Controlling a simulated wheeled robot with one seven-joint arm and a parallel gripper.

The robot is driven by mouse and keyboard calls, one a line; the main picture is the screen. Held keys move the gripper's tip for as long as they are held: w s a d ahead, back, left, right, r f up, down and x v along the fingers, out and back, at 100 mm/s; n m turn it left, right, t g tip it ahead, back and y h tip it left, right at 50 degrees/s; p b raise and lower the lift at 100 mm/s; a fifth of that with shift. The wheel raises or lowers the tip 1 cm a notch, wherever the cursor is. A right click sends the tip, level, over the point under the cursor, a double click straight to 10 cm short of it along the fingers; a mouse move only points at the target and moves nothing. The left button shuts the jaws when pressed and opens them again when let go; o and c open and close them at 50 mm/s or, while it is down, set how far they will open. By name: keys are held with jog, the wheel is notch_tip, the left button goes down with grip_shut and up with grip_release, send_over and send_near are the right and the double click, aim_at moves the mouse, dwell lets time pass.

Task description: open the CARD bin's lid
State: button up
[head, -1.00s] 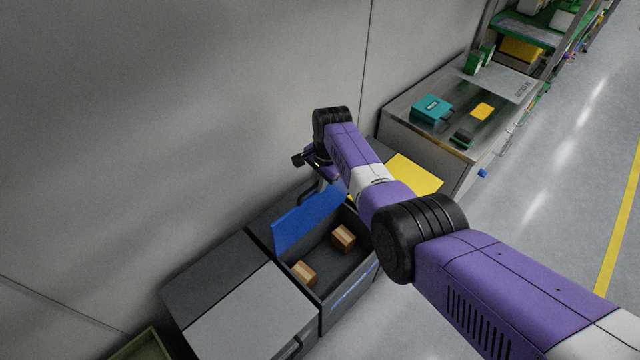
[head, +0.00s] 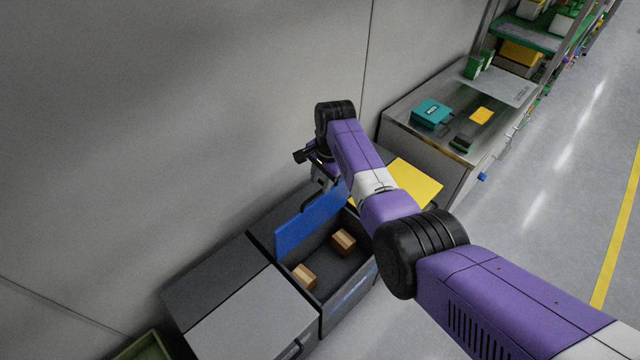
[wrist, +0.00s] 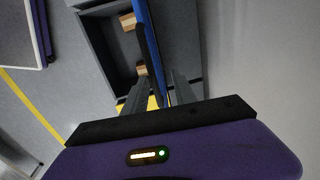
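The bin with the blue lid, which I take for the CARD bin (head: 345,293), stands open by the wall, its front label unreadable. Its blue lid (head: 308,222) is raised steeply on the wall side. Two brown boxes (head: 343,241) lie inside; they show partly in the wrist view too. My gripper (head: 318,178) is behind the lid's upper right end, its fingers mostly hidden by my arm. In the wrist view my gripper (wrist: 158,92) has its fingers apart, with the edge-on lid (wrist: 149,32) running between them; contact cannot be told.
A bin with a shut grey lid (head: 248,318) stands to the left and one with a yellow lid (head: 415,182) to the right. A metal bench (head: 398,124) holds a teal case (head: 431,112). The wall rises close behind the bins; the floor at right is clear.

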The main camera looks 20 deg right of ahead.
jog(key=shift+s+d+r, duration=0.1)
jog(key=shift+s+r, duration=0.1)
jog(key=shift+r, duration=0.85)
jog(key=shift+s+r, duration=0.15)
jog(key=shift+r, duration=0.85)
